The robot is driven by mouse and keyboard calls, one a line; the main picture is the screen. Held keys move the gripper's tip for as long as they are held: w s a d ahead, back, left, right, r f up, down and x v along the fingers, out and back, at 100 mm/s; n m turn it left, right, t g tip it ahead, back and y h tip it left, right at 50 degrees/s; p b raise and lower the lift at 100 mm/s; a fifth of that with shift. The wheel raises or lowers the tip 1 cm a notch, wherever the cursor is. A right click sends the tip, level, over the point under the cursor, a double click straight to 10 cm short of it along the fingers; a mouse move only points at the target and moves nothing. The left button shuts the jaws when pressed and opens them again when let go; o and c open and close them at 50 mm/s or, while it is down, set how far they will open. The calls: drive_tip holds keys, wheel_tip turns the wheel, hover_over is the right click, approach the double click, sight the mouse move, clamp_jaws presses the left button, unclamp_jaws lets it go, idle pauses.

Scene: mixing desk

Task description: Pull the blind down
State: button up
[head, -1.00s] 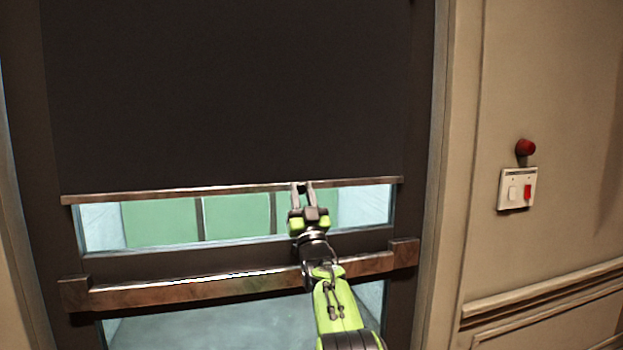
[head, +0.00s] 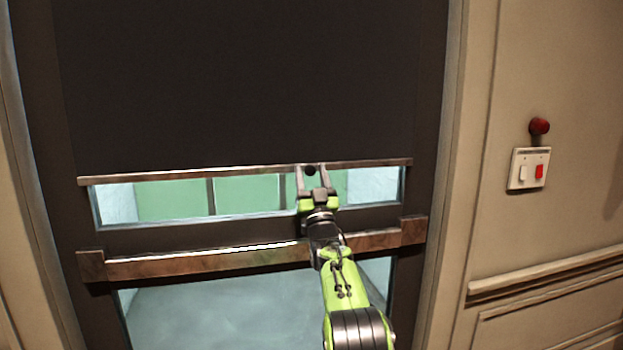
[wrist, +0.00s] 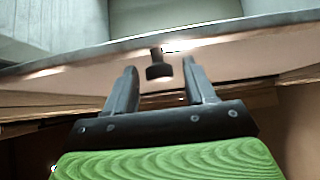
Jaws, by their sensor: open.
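The dark blind (head: 230,85) covers the upper part of the door, with a metal bar (head: 180,175) along its lower edge. A strip of glass shows below that bar. A small dark knob (head: 310,170) sits on the bar, right of its middle; it also shows in the wrist view (wrist: 157,70). My gripper (head: 314,169) is open at the bar, one finger on each side of the knob in the head view. In the wrist view the knob appears between the fingertips of my gripper (wrist: 160,67), with gaps on both sides.
A metal push bar (head: 200,258) crosses the door below the upper glass, with my arm passing in front of it. On the wall to the right are a switch plate (head: 516,183) with a red switch and a red round button (head: 540,126).

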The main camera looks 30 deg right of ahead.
drive_tip(key=b+v, duration=0.3)
drive_tip(key=v, duration=1.2)
drive_tip(key=shift+s+a+f, duration=0.15)
drive_tip(key=shift+s+f, duration=0.1)
